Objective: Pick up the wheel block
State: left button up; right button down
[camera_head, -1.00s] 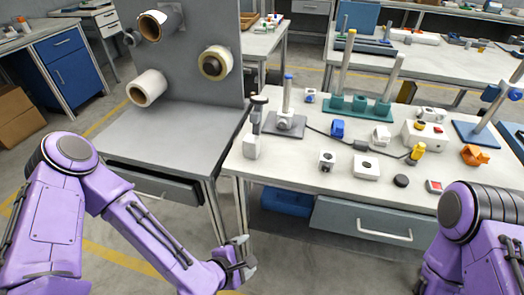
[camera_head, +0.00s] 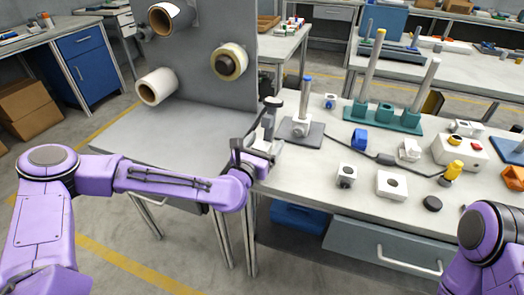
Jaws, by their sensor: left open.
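I cannot tell for certain which piece is the wheel block. A small white block with a dark round part (camera_head: 346,176) sits on the white worktable near its front edge. Another small white block with a blue round part (camera_head: 329,101) sits further back. My left gripper (camera_head: 258,143) is raised at the left end of the worktable. It is open, and its fingers are close to a grey post with a black top (camera_head: 272,113). It partly hides the post's lower part, and contact cannot be told. My right arm shows at the lower right, but its gripper is out of view.
A flat white block (camera_head: 391,185), a blue block (camera_head: 359,139), a black puck (camera_head: 432,203) and a control box with buttons (camera_head: 460,150) lie on the worktable. A grey-based stand (camera_head: 302,133) is close to my left gripper. A grey panel with rolls (camera_head: 214,50) stands at left.

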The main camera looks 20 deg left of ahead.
pick_arm(q)
jog(key=shift+w, duration=0.3)
jog(key=c, duration=1)
jog(key=shift+c, duration=0.8)
jog(key=shift+r, duration=0.15)
